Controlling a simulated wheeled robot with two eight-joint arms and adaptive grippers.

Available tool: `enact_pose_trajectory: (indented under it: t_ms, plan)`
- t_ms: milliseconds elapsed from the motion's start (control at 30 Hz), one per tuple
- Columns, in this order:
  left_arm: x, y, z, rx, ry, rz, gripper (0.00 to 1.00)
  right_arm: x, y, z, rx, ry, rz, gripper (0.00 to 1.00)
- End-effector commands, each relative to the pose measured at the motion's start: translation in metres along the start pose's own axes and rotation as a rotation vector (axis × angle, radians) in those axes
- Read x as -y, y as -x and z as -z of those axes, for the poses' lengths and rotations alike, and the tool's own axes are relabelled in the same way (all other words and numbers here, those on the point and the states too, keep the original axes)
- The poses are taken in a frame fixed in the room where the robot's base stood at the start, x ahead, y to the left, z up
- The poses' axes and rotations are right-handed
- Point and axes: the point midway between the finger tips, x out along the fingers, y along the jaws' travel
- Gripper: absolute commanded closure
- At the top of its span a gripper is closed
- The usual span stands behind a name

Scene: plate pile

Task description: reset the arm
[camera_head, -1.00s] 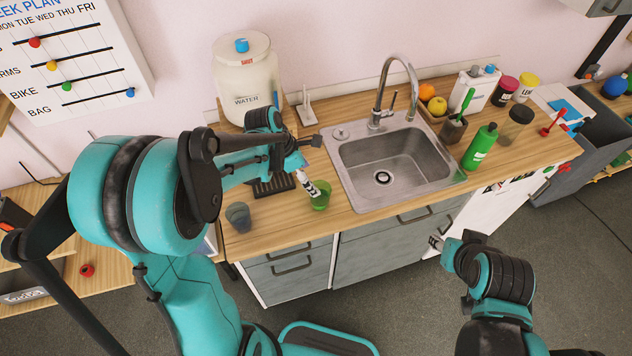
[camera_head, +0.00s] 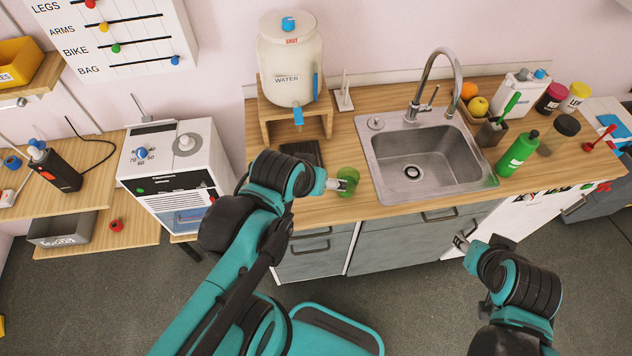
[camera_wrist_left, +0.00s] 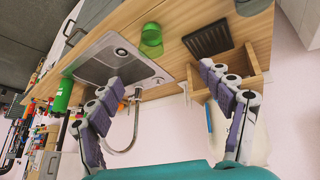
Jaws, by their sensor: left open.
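My left gripper (camera_head: 343,185) is at the counter's front part, in line with a green see-through cup (camera_head: 349,177) in the head view. In the left wrist view its two fingers (camera_wrist_left: 160,78) are spread wide with nothing between them. The green cup (camera_wrist_left: 151,36) stands beyond the fingertips on the counter, apart from them. My right gripper (camera_head: 462,241) hangs in front of the cabinet doors; its jaws are too small to read.
A sink (camera_head: 420,160) with a tap lies right of the cup. A water dispenser (camera_head: 288,70) stands on a wooden stand behind. A dark rack (camera_wrist_left: 208,40) and a grey cup (camera_wrist_left: 252,6) are on the counter. A green bottle (camera_head: 516,153) stands right of the sink.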

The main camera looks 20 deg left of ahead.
Motion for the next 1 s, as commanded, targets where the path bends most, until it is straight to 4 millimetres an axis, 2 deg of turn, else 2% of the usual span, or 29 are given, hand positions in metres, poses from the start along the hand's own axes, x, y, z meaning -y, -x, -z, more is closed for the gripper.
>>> enact_pose_trajectory:
  t_ms: [100,167,433,567,667,1000]
  plan:
    - [0.002,0.004,-0.007,-0.033,-0.152,0.009,0.20,0.000,0.000,0.000,0.000,0.000,0.000,0.60]
    - [0.002,0.005,-0.008,-0.040,-0.187,0.011,0.20,0.000,0.000,0.000,0.000,0.000,0.000,0.60]
    - [0.002,0.005,-0.008,-0.042,-0.201,0.012,0.20,0.000,0.000,0.000,0.000,0.000,0.000,0.60]
    - [0.003,-0.002,-0.013,-0.041,-0.199,0.012,0.20,0.000,-0.007,-0.005,0.000,0.000,0.000,0.60]
    - [0.005,-0.017,-0.023,-0.041,-0.198,0.012,0.20,0.000,-0.021,-0.015,0.000,0.000,0.000,0.60]
    - [0.016,-0.095,-0.073,-0.041,-0.197,0.012,0.20,0.000,-0.097,-0.070,0.000,0.000,0.000,0.60]
